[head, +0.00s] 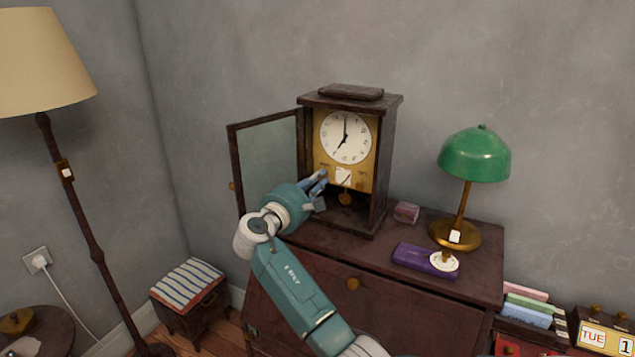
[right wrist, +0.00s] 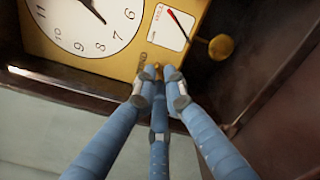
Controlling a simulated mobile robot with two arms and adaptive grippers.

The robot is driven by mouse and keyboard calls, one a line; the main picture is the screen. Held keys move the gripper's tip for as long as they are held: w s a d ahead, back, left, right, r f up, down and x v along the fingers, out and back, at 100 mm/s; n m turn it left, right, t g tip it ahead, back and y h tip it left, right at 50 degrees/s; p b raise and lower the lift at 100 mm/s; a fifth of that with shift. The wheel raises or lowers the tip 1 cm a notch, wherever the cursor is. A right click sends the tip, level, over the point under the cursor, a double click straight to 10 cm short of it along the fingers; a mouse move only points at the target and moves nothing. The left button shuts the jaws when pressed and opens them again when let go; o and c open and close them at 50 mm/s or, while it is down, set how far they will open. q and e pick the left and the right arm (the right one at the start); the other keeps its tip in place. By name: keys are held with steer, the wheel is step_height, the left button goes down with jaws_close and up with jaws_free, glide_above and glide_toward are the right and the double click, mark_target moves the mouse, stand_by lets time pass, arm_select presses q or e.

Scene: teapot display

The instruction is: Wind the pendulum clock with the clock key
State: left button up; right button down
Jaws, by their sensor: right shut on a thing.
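The pendulum clock (head: 389,150) stands on a dark wooden cabinet, with its glass door (head: 268,160) swung open to the left. Its white dial (head: 345,137) shows about seven o'clock, and part of the dial fills the upper left of the right wrist view (right wrist: 80,22). The brass pendulum bob (head: 345,199) hangs below the gold face plate. My right gripper (head: 323,176) is at the plate's lower left. In the right wrist view its fingers (right wrist: 158,78) are shut on a small brass piece, likely the clock key (right wrist: 159,71), mostly hidden by the fingertips and close to the plate. My left gripper is not in view.
A green lamp (head: 475,155), a purple case (head: 412,256) and a small reddish box (head: 406,212) stand right of the clock on the cabinet (head: 310,248). The open door is close left of my right gripper. A striped stool (head: 187,279) and floor lamp (head: 90,235) are left.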

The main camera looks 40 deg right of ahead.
steer(key=shift+f, duration=0.2)
steer(key=c, duration=2.1)
jaws_free()
steer(key=shift+r, duration=0.1)
steer(key=shift+a, duration=0.1)
steer(key=v, duration=1.2)
